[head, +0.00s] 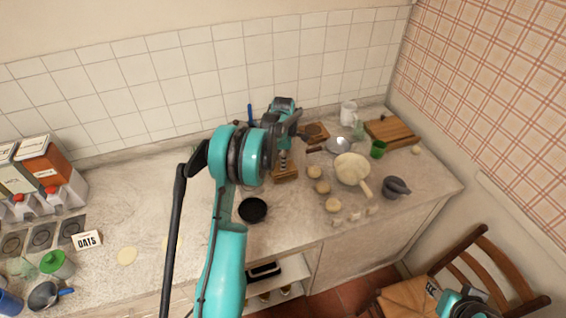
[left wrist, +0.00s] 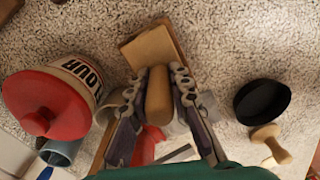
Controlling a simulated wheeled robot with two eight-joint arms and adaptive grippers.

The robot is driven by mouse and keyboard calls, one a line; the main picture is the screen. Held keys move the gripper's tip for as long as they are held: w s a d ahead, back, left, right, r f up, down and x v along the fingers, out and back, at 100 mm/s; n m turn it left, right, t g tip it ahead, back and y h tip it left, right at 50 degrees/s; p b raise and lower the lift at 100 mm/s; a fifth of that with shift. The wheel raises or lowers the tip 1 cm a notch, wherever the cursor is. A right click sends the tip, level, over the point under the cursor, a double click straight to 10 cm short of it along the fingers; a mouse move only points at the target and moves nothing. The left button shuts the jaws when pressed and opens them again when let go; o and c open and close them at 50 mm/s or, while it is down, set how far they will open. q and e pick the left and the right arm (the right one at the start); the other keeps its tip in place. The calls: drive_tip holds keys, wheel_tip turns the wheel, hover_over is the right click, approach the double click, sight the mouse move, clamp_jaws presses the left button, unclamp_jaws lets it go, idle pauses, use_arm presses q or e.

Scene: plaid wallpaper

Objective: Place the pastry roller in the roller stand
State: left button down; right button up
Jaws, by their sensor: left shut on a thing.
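My left gripper (head: 283,158) is over the counter near the back wall. In the left wrist view its fingers (left wrist: 167,100) are shut on the pastry roller (left wrist: 158,97), a smooth tan wooden cylinder between the two pads. A wooden block, seemingly the roller stand (left wrist: 152,48), is just beyond the roller's end; it also shows below the gripper in the head view (head: 285,175). The roller's end overlaps the block in the wrist view, and I cannot tell whether they touch. Part of my right arm shows at the bottom right corner, its jaws unclear.
A black bowl (head: 253,209) is close by, left of several round dough pieces (head: 333,205). A red-lidded flour jar (left wrist: 45,105) stands beside the gripper. Counter at left centre is mostly clear.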

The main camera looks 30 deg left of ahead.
use_arm(q)
drive_tip(key=shift+r, duration=0.1)
drive_tip(key=shift+f, duration=0.2)
drive_tip(key=c, duration=1.4)
unclamp_jaws()
drive_tip(key=shift+r, duration=0.1)
